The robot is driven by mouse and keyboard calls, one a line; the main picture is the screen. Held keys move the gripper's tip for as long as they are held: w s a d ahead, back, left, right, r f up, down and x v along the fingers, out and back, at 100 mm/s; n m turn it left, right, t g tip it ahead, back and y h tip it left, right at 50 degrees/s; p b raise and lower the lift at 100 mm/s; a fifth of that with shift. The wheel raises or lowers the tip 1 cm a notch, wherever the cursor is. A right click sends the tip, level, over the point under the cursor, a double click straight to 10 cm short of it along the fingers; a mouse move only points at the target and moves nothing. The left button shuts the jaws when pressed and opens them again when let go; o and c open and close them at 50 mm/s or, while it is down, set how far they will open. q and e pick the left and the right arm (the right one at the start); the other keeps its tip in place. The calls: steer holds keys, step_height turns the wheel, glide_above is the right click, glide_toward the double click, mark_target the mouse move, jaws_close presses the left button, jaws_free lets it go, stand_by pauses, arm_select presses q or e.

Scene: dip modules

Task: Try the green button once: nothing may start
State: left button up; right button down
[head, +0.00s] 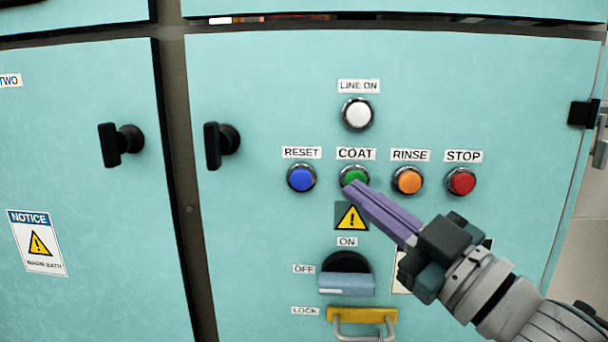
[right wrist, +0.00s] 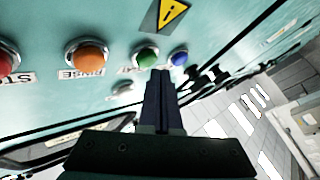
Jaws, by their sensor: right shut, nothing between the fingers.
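The green button (head: 354,177) sits under the COAT label on the teal cabinet door, between the blue and orange buttons. It also shows in the right wrist view (right wrist: 146,57). My right gripper (head: 350,187) is shut and empty, its purple fingers coming from the lower right with the tips at the lower edge of the green button. In the right wrist view its fingers (right wrist: 160,75) end just by the green button. I cannot tell whether the tips touch it. The white LINE ON lamp (head: 357,114) above looks pale and unlit. My left gripper is not in view.
The blue RESET button (head: 301,178), orange RINSE button (head: 408,181) and red STOP button (head: 461,182) stand in the same row. Below are a blue-grey switch handle (head: 347,284) at OFF and a yellow lock plate (head: 361,315) with a shackle. Black door handles (head: 214,146) are at left.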

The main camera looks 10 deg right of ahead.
steer(key=shift+s, duration=0.2)
steer(key=s+p, duration=0.1)
steer(key=s+a+p, duration=0.1)
steer(key=s, duration=0.2)
steer(key=shift+s+a+p, duration=0.25)
steer(key=shift+s+p, duration=0.15)
stand_by(0.6)
